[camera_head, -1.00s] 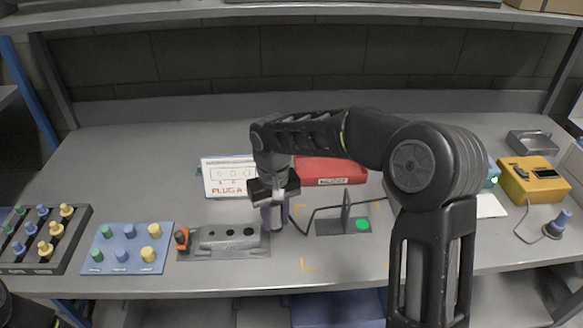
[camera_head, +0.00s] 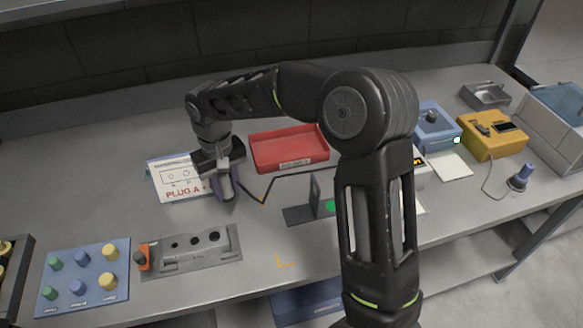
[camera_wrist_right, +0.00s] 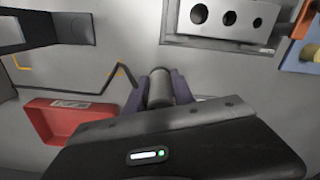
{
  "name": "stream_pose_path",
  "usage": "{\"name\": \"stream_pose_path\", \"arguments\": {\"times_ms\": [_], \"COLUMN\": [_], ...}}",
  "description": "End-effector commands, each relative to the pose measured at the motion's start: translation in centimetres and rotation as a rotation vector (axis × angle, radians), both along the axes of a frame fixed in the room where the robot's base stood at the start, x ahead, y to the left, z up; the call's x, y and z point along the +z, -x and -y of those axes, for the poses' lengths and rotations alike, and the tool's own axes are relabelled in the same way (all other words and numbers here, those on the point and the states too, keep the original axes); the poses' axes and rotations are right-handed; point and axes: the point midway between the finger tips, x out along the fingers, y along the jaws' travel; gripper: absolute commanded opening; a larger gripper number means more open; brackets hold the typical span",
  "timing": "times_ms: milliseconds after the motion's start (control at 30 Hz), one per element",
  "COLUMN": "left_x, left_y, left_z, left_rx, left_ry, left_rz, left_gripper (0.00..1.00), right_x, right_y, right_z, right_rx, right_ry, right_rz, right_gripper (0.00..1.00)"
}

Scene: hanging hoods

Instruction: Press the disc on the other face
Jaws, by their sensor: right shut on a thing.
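A dark upright plate (camera_head: 314,192) stands on a flat dark base (camera_head: 298,216) on the table. A green disc (camera_head: 330,206) shows just right of the plate, partly hidden by my right arm. My right gripper (camera_head: 228,188) is shut on a grey cylindrical handle (camera_wrist_right: 160,88), left of the plate. A thin bent dark rod (camera_head: 300,174) runs from the grip toward the plate; its far end goes behind my arm. The rod also shows in the right wrist view (camera_wrist_right: 118,72), with a dark part at upper left (camera_wrist_right: 60,22). My left gripper is out of view.
A white sign (camera_head: 178,182) and red tray (camera_head: 288,148) lie close to the gripper. A grey holed block (camera_head: 192,250) and blue peg board (camera_head: 85,275) are at front left. Blue (camera_head: 437,122) and yellow (camera_head: 492,136) boxes stand at right.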

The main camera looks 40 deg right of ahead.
Motion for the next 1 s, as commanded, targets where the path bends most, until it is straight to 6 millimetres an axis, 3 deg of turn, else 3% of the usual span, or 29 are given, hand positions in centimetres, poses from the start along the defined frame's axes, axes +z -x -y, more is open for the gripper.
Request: {"name": "stream_pose_path", "arguments": {"times_ms": [167, 400, 600, 733, 1000], "left_x": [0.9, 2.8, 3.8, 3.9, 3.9], "left_y": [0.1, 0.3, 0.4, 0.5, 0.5], "left_z": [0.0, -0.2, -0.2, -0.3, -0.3], "left_rx": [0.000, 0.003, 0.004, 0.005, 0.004], "left_ry": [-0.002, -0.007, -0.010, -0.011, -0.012], "left_rz": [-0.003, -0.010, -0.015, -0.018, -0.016], "left_gripper": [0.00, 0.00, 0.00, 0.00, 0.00], "right_x": [1.8, 5.4, 7.4, 7.7, 7.7], "right_y": [1.2, 5.5, 9.1, 10.2, 10.3], "right_z": [2.3, 7.9, 11.1, 11.9, 12.0], "right_rx": [-0.225, -0.880, -1.371, -1.518, -1.543], "right_ry": [0.000, 0.000, 0.001, 0.001, 0.002], "right_rz": [0.003, 0.002, 0.001, -0.001, -0.001], "right_gripper": [0.04, 0.04, 0.04, 0.04, 0.04]}}
